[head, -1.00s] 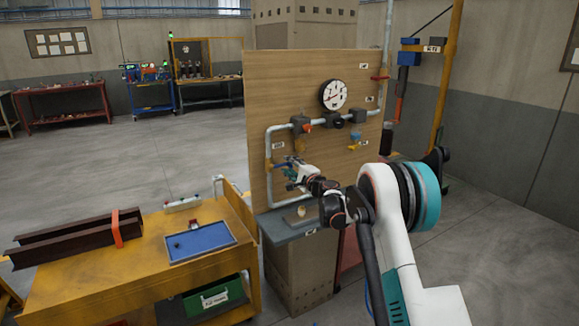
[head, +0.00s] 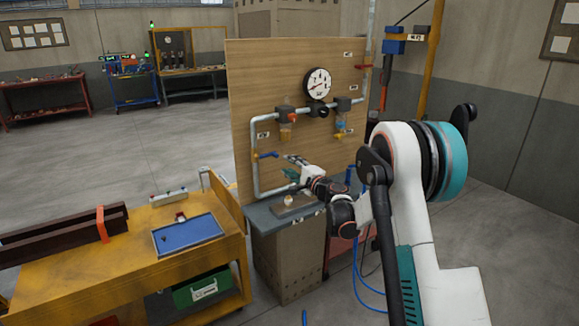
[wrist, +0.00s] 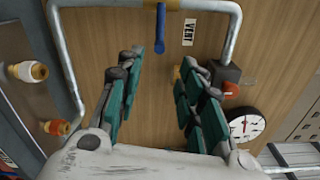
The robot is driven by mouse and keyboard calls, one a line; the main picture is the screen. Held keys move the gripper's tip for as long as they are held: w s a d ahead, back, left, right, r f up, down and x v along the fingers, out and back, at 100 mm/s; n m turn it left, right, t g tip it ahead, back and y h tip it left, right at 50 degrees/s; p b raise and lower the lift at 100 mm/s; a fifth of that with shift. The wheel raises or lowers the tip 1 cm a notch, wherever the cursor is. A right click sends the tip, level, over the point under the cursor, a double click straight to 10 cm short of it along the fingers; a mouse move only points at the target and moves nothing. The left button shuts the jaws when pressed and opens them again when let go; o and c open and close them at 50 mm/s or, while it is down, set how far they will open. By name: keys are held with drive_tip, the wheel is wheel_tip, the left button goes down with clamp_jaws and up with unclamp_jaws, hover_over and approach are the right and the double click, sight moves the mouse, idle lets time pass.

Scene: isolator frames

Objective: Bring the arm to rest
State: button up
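My arm (head: 408,190) is mine in white and teal and reaches from the right toward the wooden panel (head: 245,90). My gripper (head: 288,167) is in front of the panel's lower left part, above the grey shelf. In the wrist view my gripper (wrist: 160,68) is open, its teal fingers wide apart with nothing between them. A blue valve handle (wrist: 160,30) shows beyond the fingertips, and it also shows left of the gripper in the head view (head: 268,155). The fingers look apart from it.
A grey pipe loop (head: 253,175) with valves and a round gauge (head: 318,85) is on the panel. The grey shelf (head: 262,218) below holds a small plate with a pale fitting (head: 288,200). A yellow cart (head: 120,270) with a blue tray (head: 205,228) stands left.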

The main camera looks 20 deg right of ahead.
drive_tip(key=s+d+r+m+t+h, duration=0.15)
drive_tip(key=s+r+m+h, duration=0.3)
drive_tip(key=r+m, duration=0.5)
drive_tip(key=s+d+r+m+g+h, duration=0.1)
drive_tip(key=s+d+r+m+h, duration=0.15)
drive_tip(key=s+r+m, duration=0.65)
drive_tip(key=s+m+g+h, duration=0.15)
drive_tip(key=s+m, duration=0.35)
drive_tip(key=m, duration=0.7)
drive_tip(key=s+a+f+m+g+y, duration=0.1)
drive_tip(key=s+a+f+m+g, duration=0.2)
drive_tip(key=s+f+m, duration=0.2)
drive_tip(key=s+a+f+m+g+y, duration=0.1)
drive_tip(key=s+a+f+m+g, duration=0.2)
drive_tip(key=s+f+m, duration=0.3)
drive_tip(key=s+a+f+m+g+y, duration=0.1)
drive_tip(key=s+a+f+m+g, duration=0.2)
drive_tip(key=s+m, duration=1.1)
drive_tip(key=s+f, duration=0.2)
drive_tip(key=s, duration=0.9)
drive_tip(key=shift+a+f, duration=0.15)
drive_tip(key=shift+o, duration=0.5)
drive_tip(key=shift+s, duration=0.1)
